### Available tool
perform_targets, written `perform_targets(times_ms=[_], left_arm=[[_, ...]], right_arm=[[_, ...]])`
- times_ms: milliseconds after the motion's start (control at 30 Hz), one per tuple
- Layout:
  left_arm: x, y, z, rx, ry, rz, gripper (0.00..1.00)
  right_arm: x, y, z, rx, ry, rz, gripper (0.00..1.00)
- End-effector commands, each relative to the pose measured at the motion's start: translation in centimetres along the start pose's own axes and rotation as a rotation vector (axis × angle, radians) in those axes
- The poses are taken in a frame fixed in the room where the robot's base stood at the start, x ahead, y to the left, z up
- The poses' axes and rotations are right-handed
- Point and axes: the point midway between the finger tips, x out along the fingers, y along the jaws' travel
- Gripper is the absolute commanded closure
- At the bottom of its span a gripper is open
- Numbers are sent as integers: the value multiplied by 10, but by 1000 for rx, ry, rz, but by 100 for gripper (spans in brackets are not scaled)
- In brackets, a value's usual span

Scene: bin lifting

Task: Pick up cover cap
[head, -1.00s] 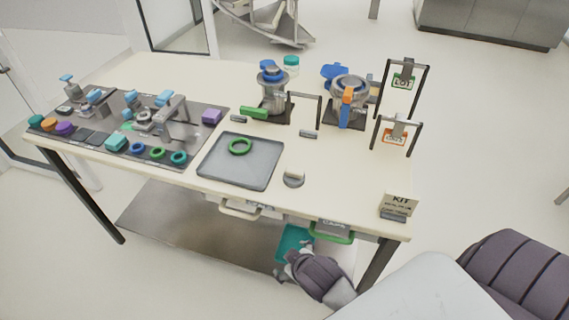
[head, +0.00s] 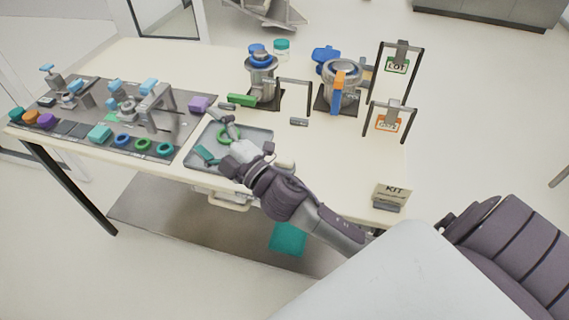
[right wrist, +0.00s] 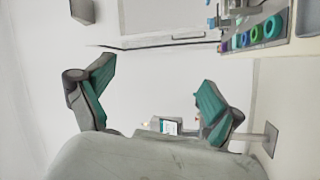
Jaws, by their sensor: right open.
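No part is labelled as the cover cap, so I cannot tell for sure which it is. A small round pale grey cap-like piece (head: 285,163) lies on the table just right of the tray, partly hidden by my right arm. My left gripper is not in view.
A dark mat with fixtures and several coloured rings (head: 143,144) fills the table's left. Two metal devices with blue parts (head: 262,82) (head: 341,82) stand behind the tray. A teal bin (head: 288,238) is below the table.

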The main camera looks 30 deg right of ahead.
Motion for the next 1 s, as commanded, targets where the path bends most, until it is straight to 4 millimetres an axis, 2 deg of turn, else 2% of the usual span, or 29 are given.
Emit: perform_targets(times_ms=[33, 100, 200, 267, 333, 367, 433, 500, 567, 600, 700, 800, 867, 933, 1000], left_arm=[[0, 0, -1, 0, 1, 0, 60], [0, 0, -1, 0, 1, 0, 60], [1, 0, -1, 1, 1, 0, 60], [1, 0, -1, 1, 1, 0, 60], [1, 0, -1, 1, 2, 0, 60], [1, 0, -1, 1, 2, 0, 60], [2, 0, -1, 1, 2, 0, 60], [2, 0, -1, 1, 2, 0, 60], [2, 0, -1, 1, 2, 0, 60], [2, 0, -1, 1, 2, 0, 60], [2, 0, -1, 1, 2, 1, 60], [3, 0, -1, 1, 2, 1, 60], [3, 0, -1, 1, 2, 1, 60], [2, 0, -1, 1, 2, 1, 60], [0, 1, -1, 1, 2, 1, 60]], right_arm=[[14, 12, -27, -128, 154, 27, 7], [22, 15, -65, -316, 378, 37, 7], [20, 0, -102, -592, 682, 1, 7], [14, -15, -110, -761, 851, -51, 7], [4, -35, -104, -952, 1033, -148, 7], [-1, -44, -96, -1033, 1106, -202, 7], [-12, -58, -67, -1210, 1256, -354, 7], [-22, -61, -24, -1370, 1377, -546, 7], [-32, -54, 17, -1478, 1451, -735, 7], [-38, -44, 43, -1533, 1484, -864, 7], [-54, -11, 100, -1611, 1519, -1169, 7], [-68, 21, 136, -1628, 1515, -1398, 7], [-74, 34, 147, -1624, 1508, -1488, 7], [-79, 42, 156, -1617, 1503, -1551, 7], [-82, 41, 161, -1611, 1501, -1576, 7]])
